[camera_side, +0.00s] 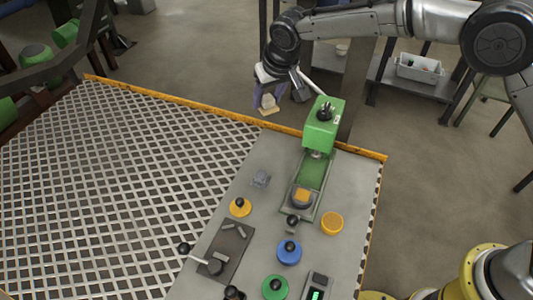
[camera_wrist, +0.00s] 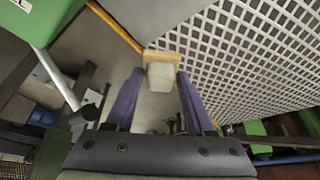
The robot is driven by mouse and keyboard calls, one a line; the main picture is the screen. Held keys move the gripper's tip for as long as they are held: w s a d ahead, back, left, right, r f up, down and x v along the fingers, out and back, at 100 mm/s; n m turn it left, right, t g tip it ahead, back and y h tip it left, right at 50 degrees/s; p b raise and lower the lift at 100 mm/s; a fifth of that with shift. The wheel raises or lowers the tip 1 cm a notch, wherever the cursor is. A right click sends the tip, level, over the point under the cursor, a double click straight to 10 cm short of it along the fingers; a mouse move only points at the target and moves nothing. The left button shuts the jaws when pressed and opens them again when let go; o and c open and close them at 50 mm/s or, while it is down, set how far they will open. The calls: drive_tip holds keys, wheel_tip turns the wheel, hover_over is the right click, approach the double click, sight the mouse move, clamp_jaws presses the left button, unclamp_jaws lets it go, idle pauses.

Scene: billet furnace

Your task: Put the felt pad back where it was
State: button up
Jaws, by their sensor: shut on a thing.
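My gripper (camera_side: 267,98) has purple fingers, which also show in the wrist view (camera_wrist: 158,85). They are shut on a pale, whitish block with a tan, flat square base, which seems to be the felt pad (camera_wrist: 161,70). In the side view the pad (camera_side: 269,110) hangs in the air beyond the back edge of the grey bench, left of the green press head. The tan base faces down and away from the fingers. Nothing appears to touch the pad except my gripper.
White grating (camera_side: 110,180) lies left.

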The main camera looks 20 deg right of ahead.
sight(265, 151)
drive_tip(key=shift+w+d+f+m, duration=0.15)
drive_tip(key=shift+w+m, duration=0.25)
drive_tip(key=shift+w, duration=0.35)
drive_tip(key=f, duration=1.7)
drive_tip(key=shift+s+f, duration=0.2)
drive_tip(key=shift+f, duration=0.15)
drive_tip(key=shift+f, duration=0.2)
drive_tip(key=o, duration=1.2)
drive_tip(key=shift+r, duration=0.15)
drive_tip(key=v, duration=1.2)
drive_tip(key=shift+s, duration=0.1)
